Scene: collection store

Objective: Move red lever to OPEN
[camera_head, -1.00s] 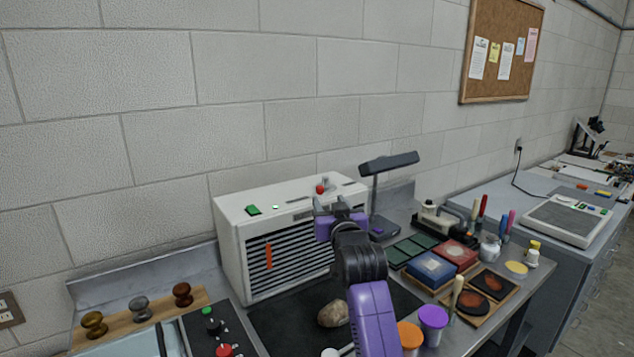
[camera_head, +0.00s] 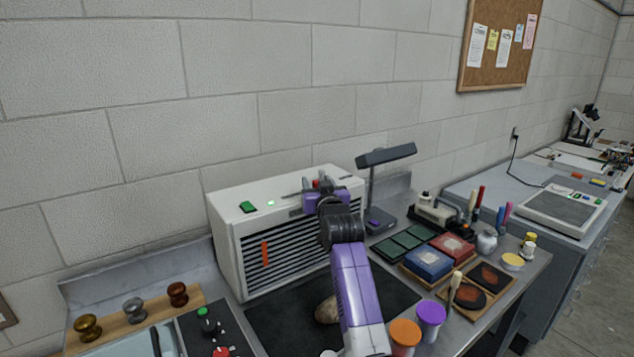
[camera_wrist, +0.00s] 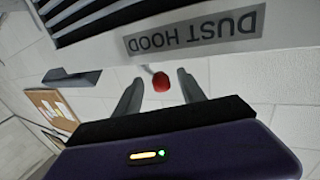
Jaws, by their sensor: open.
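A red-knobbed lever (camera_head: 316,184) stands at the top of the white dust hood (camera_head: 228,231), partly hidden behind my gripper. In the wrist view its round red knob (camera_wrist: 160,82) is on a short thin stem, between the two fingers and below the upside-down DUST HOOD label (camera_wrist: 195,31). My gripper (camera_head: 319,186) is open at the hood's upper front edge. In the wrist view the gripper (camera_wrist: 162,92) has a finger on each side of the knob, with gaps visible. No OPEN mark is readable.
An orange strip (camera_head: 265,253) hangs on the hood's front grille, and a green switch (camera_head: 248,207) is on its top. A dark lamp (camera_head: 385,155) stands close at right. A stone (camera_head: 326,310) lies on the black mat below. Jars (camera_head: 404,334) crowd the front right.

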